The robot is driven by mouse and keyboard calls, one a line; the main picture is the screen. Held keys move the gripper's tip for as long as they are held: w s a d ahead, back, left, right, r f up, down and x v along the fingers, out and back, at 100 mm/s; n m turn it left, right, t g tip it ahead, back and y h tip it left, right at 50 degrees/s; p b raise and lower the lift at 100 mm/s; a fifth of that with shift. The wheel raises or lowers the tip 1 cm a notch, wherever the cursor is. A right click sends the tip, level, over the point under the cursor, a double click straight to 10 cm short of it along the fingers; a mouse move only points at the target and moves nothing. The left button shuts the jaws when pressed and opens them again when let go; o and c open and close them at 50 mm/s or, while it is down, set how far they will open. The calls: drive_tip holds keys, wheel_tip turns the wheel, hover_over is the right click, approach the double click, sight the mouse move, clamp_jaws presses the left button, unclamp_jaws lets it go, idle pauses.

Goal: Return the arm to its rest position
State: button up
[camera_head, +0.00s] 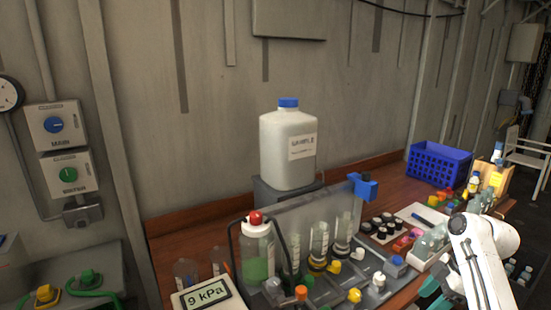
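My white arm (478,250) rises from the bottom edge at the lower right and bends at a rounded joint in front of the bench's right part. A teal piece (430,286) shows just left of the arm near the bottom edge. I cannot tell whether it belongs to my gripper. No clear pair of fingertips shows, and no held thing can be made out. The lower arm runs out of the picture.
The wooden bench (190,232) is crowded. It carries a large white jug (288,148) with a blue cap, a bottle of green liquid (257,252), a pressure display (206,295) reading 9 kPa and a blue crate (438,163). Switch boxes (58,124) hang on the left wall.

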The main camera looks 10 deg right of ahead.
drive_tip(key=s+a+f+m+h, duration=0.1)
drive_tip(key=s+a+f+m, duration=0.5)
drive_tip(key=s+a+f, duration=0.9)
drive_tip(key=s+a+m+h, duration=0.1)
drive_tip(key=s+a+m, duration=0.1)
drive_tip(key=s, duration=0.7)
drive_tip(key=s+a+r+m+h, duration=0.1)
drive_tip(key=s+a+m+h, duration=0.1)
drive_tip(key=s+m, duration=0.3)
drive_tip(key=s, duration=0.4)
drive_tip(key=shift+a+r+g, duration=0.15)
drive_tip(key=shift+r+g, duration=0.1)
drive_tip(key=shift+g, duration=0.15)
drive_tip(key=shift+w, duration=0.1)
idle(1.5)
